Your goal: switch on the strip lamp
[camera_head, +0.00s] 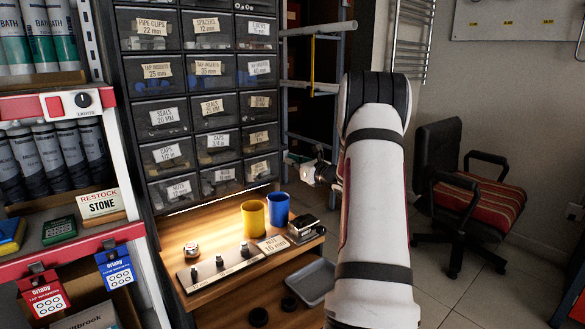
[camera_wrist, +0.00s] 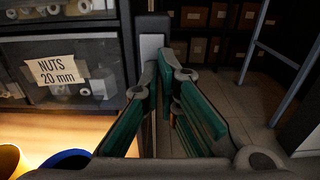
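The strip lamp (camera_head: 215,201) runs under the drawer cabinet, and a bright warm glow lies along the back of the wooden bench below it. The glow also shows at the lower left of the wrist view. My gripper (camera_head: 293,159) is at the cabinet's right side, its body partly behind my arm. In the wrist view my gripper's green fingers (camera_wrist: 158,66) come together, empty, just before a pale grey plate (camera_wrist: 151,45) on the cabinet's dark edge. I cannot tell whether they touch it. A round black knob (camera_head: 83,100) labelled LIGHTS sits on the red shelf edge at left.
The bench (camera_head: 218,284) holds a yellow cup (camera_head: 254,218), a blue cup (camera_head: 278,209), a valve rail (camera_head: 220,266) and a dark metal device (camera_head: 304,229). A grey rack (camera_head: 313,87) stands right of the cabinet. The floor near the office chair (camera_head: 462,195) is clear.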

